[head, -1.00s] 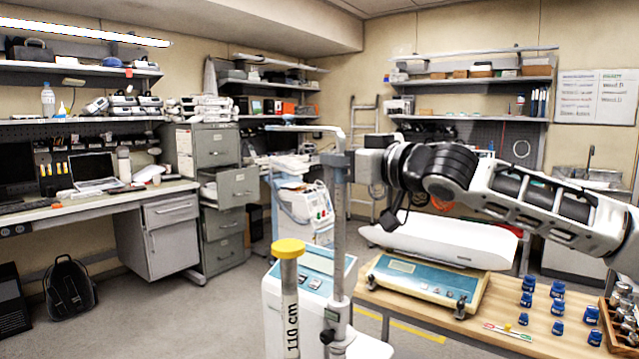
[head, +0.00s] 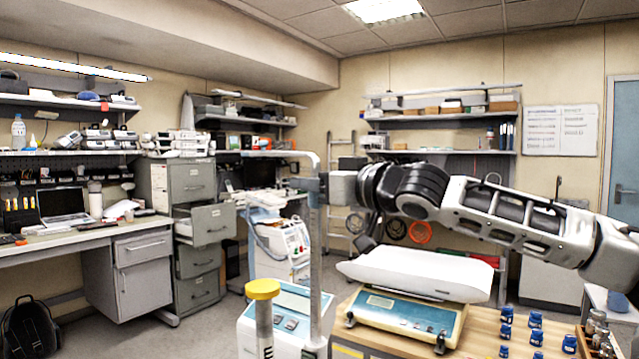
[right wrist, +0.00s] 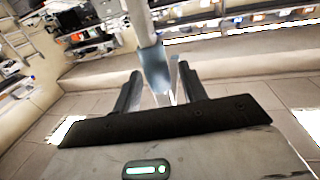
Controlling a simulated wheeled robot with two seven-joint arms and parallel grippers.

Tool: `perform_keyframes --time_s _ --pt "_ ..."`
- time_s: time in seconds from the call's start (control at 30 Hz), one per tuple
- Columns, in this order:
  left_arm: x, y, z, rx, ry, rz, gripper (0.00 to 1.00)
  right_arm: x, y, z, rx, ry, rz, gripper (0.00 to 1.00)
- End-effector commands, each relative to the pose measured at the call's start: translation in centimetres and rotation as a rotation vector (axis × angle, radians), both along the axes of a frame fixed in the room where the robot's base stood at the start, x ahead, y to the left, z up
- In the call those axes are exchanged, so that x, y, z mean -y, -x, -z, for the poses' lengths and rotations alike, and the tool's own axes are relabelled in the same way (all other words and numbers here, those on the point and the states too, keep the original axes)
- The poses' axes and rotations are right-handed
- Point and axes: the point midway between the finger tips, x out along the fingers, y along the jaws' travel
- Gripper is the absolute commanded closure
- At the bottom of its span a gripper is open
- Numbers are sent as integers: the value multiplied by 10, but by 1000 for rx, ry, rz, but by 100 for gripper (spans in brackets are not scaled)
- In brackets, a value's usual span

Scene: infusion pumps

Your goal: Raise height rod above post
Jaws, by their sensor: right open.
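The height rod (head: 315,250) is a tall grey upright bar with a flat horizontal arm (head: 268,154) at its top pointing left. My right gripper (head: 315,187) is near the top of the rod, just below the bend. In the right wrist view the rod (right wrist: 141,22) runs down to a blue-grey piece (right wrist: 155,72) between my open fingers (right wrist: 161,88); I cannot tell whether they touch it. The post (head: 264,325) is a grey tube with a yellow cap (head: 262,288), left of the rod. The horizontal arm is above the cap in the picture. My left gripper is out of view.
A white scale unit with a blue panel (head: 288,320) stands behind the post. On the wooden table (head: 475,345) to the right are a baby scale (head: 400,315) and several blue-capped bottles (head: 535,320). A white cart (head: 275,245) stands farther back.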

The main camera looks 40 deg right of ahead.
Motion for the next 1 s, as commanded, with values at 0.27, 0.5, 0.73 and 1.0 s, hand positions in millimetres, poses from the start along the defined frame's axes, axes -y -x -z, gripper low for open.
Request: perform_keyframes --time_s 0.27,0.5,0.73,1.0 --pt "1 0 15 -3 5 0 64 1 18 4 -1 9 1 58" --pt "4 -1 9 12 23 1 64 6 60 -1 0 5 7 58" --pt "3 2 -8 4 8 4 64 8 103 -6 -3 5 6 58" --pt "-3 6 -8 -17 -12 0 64 12 145 -3 1 3 6 58"
